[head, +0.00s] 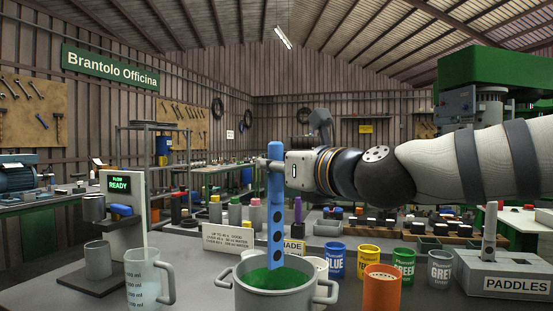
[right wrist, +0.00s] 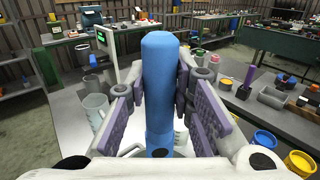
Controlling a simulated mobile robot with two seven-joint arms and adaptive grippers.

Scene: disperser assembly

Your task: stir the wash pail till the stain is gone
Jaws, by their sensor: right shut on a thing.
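The wash pail (head: 290,302) is a grey two-handled pot at the front middle of the bench in the head view. Green contents (head: 262,280) show inside its rim. A blue paddle (head: 275,215) stands upright over the pail, its holed flat lower end meeting the green in the picture; I cannot tell how deep it goes. My right gripper (head: 273,164) is shut on the upper part of the paddle. In the right wrist view the blue handle (right wrist: 158,85) stands between the finger pads. I cannot make out a separate stain. My left gripper is not in view.
A clear measuring jug (head: 148,280) stands left of the pail. An orange pot (head: 382,290) and blue, yellow, green and grey labelled cups stand to the right. The paddle stand (head: 505,275) is at far right. A dispenser (head: 122,205) reading READY stands at left.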

